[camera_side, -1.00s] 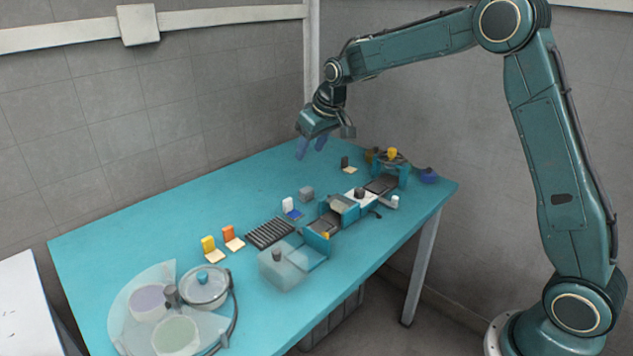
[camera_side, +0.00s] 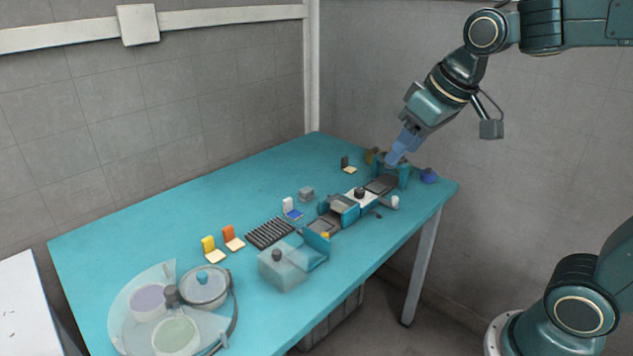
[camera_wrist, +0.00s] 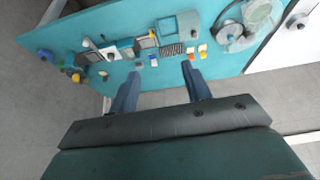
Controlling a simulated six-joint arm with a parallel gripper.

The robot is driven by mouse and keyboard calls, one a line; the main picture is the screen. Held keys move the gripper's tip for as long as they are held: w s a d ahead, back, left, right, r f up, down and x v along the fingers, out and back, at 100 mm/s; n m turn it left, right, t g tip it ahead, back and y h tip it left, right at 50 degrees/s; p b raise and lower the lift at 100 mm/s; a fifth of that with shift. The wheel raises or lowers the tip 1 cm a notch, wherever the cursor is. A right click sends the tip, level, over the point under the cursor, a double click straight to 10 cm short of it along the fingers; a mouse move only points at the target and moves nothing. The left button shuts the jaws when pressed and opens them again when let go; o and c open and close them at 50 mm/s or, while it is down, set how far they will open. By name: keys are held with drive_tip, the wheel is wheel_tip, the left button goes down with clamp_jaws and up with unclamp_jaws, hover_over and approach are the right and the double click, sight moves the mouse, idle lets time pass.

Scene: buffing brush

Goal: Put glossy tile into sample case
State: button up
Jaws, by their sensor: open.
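My gripper (camera_side: 398,150) hangs over the far right end of the work line, its blue fingers covering part of a teal holder (camera_side: 404,174). In the wrist view the fingers (camera_wrist: 161,70) are spread apart with nothing between them. Small tiles lie by coloured markers: a blue tile (camera_side: 294,214) by a white marker, pale tiles by the orange (camera_side: 234,243) and yellow (camera_side: 214,256) markers, and one by a dark marker (camera_side: 349,169). I cannot tell which is the glossy tile. A translucent box (camera_side: 284,270) with a dark knob may be the sample case.
A dark ribbed rack (camera_side: 270,233) lies beside the box. Round dishes (camera_side: 205,290) stand at the near left, with a curved clear guard. A grey block (camera_side: 306,194) sits mid-table. A blue knob (camera_side: 429,176) is near the right edge. The back left of the table is clear.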

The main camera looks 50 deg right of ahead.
drive_tip(key=s+f, duration=0.3)
drive_tip(key=s, duration=0.8)
drive_tip(key=shift+s+a, duration=0.15)
drive_tip(key=shift+a, duration=0.3)
drive_tip(key=shift+o, duration=0.4)
drive_tip(key=shift+s+f, duration=0.3)
drive_tip(key=shift+s, duration=0.15)
drive_tip(key=shift+w, duration=0.1)
